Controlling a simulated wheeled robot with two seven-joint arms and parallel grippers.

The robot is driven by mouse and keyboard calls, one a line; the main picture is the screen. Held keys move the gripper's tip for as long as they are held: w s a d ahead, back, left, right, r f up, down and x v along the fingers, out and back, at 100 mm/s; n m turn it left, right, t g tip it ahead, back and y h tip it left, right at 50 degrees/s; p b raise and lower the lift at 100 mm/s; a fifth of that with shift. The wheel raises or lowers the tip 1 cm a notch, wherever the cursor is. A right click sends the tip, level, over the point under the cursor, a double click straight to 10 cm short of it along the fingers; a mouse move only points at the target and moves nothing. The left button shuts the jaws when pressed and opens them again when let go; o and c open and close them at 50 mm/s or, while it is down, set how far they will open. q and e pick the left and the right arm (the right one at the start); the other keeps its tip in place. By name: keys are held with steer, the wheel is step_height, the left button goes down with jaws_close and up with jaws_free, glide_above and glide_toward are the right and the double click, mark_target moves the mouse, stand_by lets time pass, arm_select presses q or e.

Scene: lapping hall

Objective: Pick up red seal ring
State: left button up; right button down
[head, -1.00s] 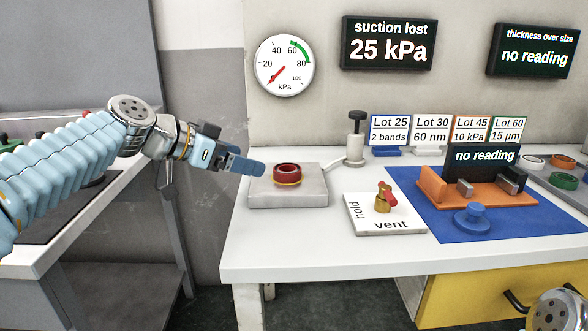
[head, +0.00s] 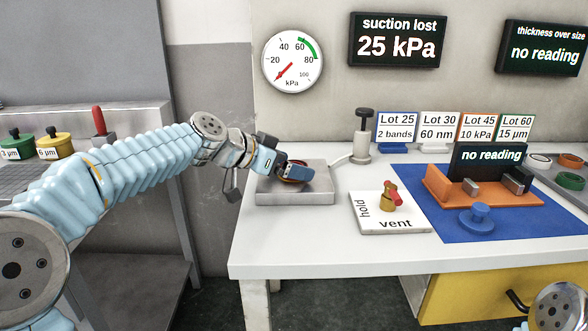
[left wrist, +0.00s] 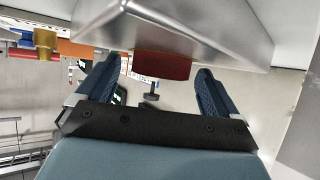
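The red seal ring (head: 291,181) lies on the grey metal block (head: 318,195) on the white bench, mostly hidden behind my left gripper in the head view. My left gripper (head: 297,172) is at the ring, just above the block. In the left wrist view its two blue fingers (left wrist: 158,72) are spread wide, and the red ring (left wrist: 162,65) shows between them near the tips, with gaps on both sides. I see no finger touching it. My right gripper is out of view; only part of that arm shows at the lower right.
A hold/vent valve plate (head: 402,219) stands right of the block, before a blue mat (head: 440,225) with an orange gauge stand (head: 436,187). A hand pump (head: 363,140) stands behind. The bench's front left is clear.

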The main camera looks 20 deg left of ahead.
arm_select(q)
steer(key=c, duration=1.1)
steer(key=shift+r, duration=0.15)
